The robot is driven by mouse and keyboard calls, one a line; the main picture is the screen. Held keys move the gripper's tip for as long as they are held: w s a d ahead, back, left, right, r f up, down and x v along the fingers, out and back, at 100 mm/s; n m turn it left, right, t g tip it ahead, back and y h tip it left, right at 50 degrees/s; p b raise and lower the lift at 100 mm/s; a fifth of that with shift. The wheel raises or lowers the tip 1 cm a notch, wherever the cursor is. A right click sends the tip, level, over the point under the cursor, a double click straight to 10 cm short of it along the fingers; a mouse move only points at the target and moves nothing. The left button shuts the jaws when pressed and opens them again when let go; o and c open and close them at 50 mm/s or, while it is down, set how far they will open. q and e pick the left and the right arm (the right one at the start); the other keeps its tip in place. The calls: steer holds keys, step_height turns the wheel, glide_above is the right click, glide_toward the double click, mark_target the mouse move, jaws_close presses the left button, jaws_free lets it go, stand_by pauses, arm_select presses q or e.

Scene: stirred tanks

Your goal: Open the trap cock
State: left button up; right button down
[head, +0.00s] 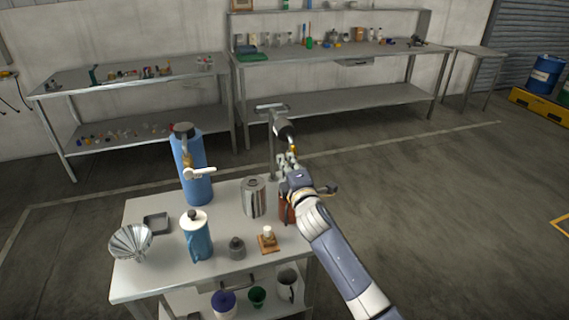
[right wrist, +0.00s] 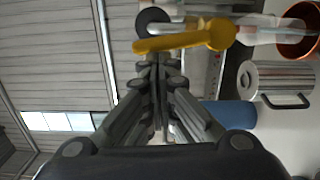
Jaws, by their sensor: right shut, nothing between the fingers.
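A yellow cock lever (right wrist: 180,41) with a round hub lies across the right wrist view, just ahead of my fingertips. I take it for the trap cock; a clear tube (right wrist: 268,28) runs right from its hub. In the head view a small brass-coloured part (head: 293,150) shows below a dark cylinder (head: 284,128) held on a metal stand (head: 271,150). My right gripper (head: 285,160) is at this part, fingers together and empty; it also shows in the right wrist view (right wrist: 157,66). Whether the fingertips touch the lever I cannot tell. My left gripper is out of view.
Open floor lies to the right.

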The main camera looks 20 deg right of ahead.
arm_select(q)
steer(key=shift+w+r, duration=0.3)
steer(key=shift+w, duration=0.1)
arm_select(e)
steer(key=shift+w+d+r+m, duration=0.1)
steer(key=shift+d+m, duration=0.25)
steer(key=shift+m, duration=0.15)
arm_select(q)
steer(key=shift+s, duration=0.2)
arm_select(e)
steer(key=shift+a, duration=0.1)
